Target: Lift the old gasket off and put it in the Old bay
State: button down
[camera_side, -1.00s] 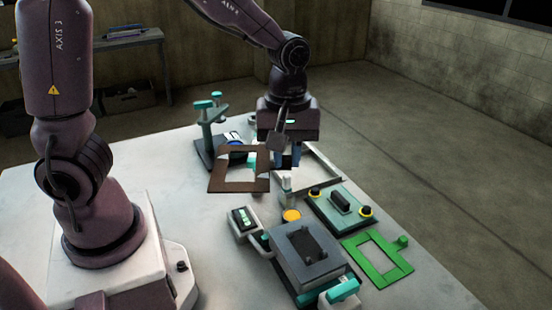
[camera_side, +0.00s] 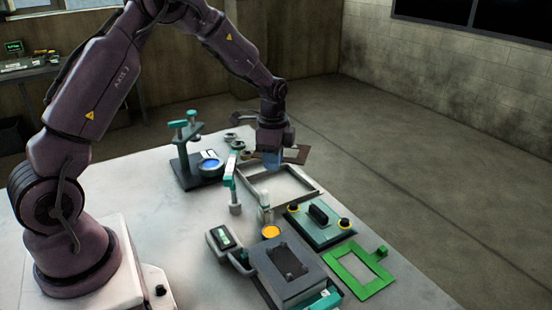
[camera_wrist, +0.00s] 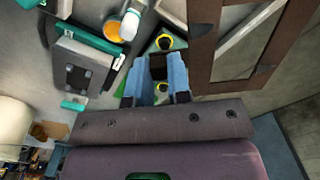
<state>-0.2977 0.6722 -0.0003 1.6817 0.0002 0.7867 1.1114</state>
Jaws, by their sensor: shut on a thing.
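The old gasket is a flat brown rectangular frame (camera_side: 297,154), partly hidden behind my gripper (camera_side: 268,162) in the side view. In the wrist view the gasket (camera_wrist: 201,50) hangs large at the right, beside the blue fingers of my gripper (camera_wrist: 156,82). The fingers are shut on a dark part between their tips, which looks like the gasket's tab. The gasket is held above the far end of a pale open-framed tray (camera_side: 309,192). I cannot read any label that marks the Old bay.
A grey engine block (camera_side: 263,262) stands at the front. A teal cover with a black handle (camera_side: 330,232) and a green gasket (camera_side: 343,279) lie to its right. A teal-topped post (camera_side: 230,170) and a teal stand (camera_side: 185,170) rise left of the tray.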

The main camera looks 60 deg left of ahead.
jog(key=shift+w+a+f+m, duration=0.15)
jog(key=shift+a+f+m, duration=1.25)
jog(key=shift+f, duration=0.5)
jog(key=shift+w+a+f+m, duration=0.15)
jog(key=shift+a+f+m, duration=1.2)
jog(key=shift+f, duration=0.55)
jog(key=shift+w+a+f+m, duration=0.15)
jog(key=shift+a+f+m, duration=1)
jog(key=shift+f+m, duration=0.6)
jog(key=shift+f, duration=0.15)
jog(key=c, duration=1)
grip_release()
jog(key=shift+r, duration=3.05)
